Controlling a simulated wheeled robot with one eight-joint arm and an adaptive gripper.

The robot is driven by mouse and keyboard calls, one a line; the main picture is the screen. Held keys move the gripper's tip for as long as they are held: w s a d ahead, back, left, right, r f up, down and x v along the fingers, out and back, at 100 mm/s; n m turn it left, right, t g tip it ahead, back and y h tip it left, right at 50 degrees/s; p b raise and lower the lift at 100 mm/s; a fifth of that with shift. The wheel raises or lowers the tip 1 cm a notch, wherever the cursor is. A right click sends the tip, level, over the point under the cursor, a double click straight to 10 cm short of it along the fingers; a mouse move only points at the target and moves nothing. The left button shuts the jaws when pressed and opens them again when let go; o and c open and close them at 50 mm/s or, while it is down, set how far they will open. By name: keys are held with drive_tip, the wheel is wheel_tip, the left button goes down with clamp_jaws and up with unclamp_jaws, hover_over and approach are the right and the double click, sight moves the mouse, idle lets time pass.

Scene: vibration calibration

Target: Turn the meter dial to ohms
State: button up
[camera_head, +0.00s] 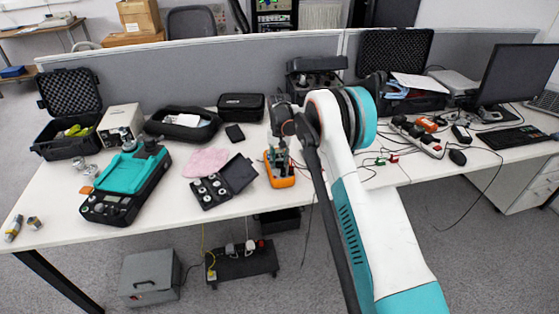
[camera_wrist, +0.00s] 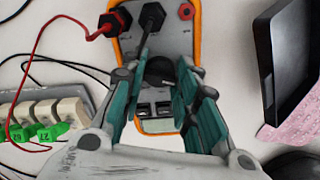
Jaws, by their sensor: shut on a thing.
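The meter (camera_head: 281,181) is a small orange-edged instrument with a grey face, lying near the front edge of the table. It also shows in the wrist view (camera_wrist: 174,38), with a red and a black plug in its sockets. My gripper (camera_head: 279,153) reaches down over the meter. In the wrist view its teal fingers (camera_wrist: 161,72) stand on either side of the dark round dial (camera_wrist: 159,69) and are shut on it. The fingers partly cover the dial, and I cannot read its setting.
An open black case of round weights (camera_head: 212,190) lies left of the meter, by a pink cloth (camera_head: 206,162). A teal-topped device (camera_head: 126,185) stands further left. A power strip (camera_head: 418,138) and test leads lie to the right. Bare table lies left of the meter's front.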

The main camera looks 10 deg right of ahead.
sight(279, 162)
drive_tip(key=m, duration=0.5)
drive_tip(key=shift+a+m, duration=0.1)
drive_tip(key=shift+m, duration=0.3)
idle(0.4)
drive_tip(key=o, duration=1.1)
drive_tip(key=shift+c, duration=0.2)
drive_tip(key=shift+r, duration=0.15)
wheel_tip(279, 162, up, 12)
